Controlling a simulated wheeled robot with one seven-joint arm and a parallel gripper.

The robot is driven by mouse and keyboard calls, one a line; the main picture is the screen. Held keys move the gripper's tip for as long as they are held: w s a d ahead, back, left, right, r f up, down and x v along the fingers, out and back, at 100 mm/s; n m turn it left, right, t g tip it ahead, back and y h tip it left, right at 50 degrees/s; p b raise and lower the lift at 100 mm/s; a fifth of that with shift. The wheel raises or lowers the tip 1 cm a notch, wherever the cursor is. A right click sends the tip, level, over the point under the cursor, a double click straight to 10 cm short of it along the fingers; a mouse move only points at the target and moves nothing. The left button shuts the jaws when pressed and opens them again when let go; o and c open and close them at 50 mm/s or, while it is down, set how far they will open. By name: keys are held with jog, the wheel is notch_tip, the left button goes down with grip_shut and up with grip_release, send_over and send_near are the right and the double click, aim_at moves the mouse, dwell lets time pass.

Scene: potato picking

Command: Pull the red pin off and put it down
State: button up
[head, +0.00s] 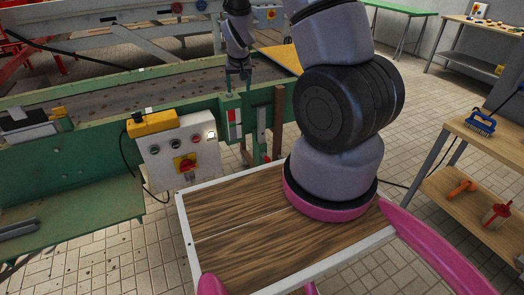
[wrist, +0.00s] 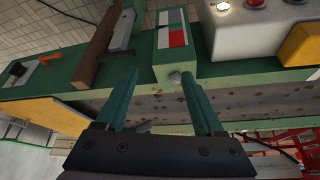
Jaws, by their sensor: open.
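I cannot make out a clear red pin in either view. A green post (head: 231,108) with a red and white plate (head: 235,124) stands at the conveyor's near side. In the wrist view the green box (wrist: 161,58) carries the red, white and grey plate (wrist: 171,30), and a small grey round stub (wrist: 174,78) shows on its end. My gripper (head: 238,77) is above the post, pointing down. In the wrist view my gripper (wrist: 160,74) is open, its fingers apart, with the stub between them near the right finger. Nothing is held.
A white control box (head: 183,147) with buttons and a red-yellow switch stands left of the post. A brown upright (head: 278,122) stands to the right. The green conveyor side (head: 88,148) runs across. A wooden table (head: 487,150) with tools is at right.

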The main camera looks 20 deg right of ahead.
notch_tip(320, 180, down, 15)
jog(key=d+n+h, duration=0.2)
jog(key=d, duration=0.1)
jog(key=n+h, duration=0.1)
jog(key=n, duration=0.1)
send_near(267, 159)
jog(key=x, duration=0.9)
jog(key=shift+w+f, duration=0.15)
jog(key=shift+w, duration=0.2)
jog(key=shift+s, duration=0.1)
grip_shut()
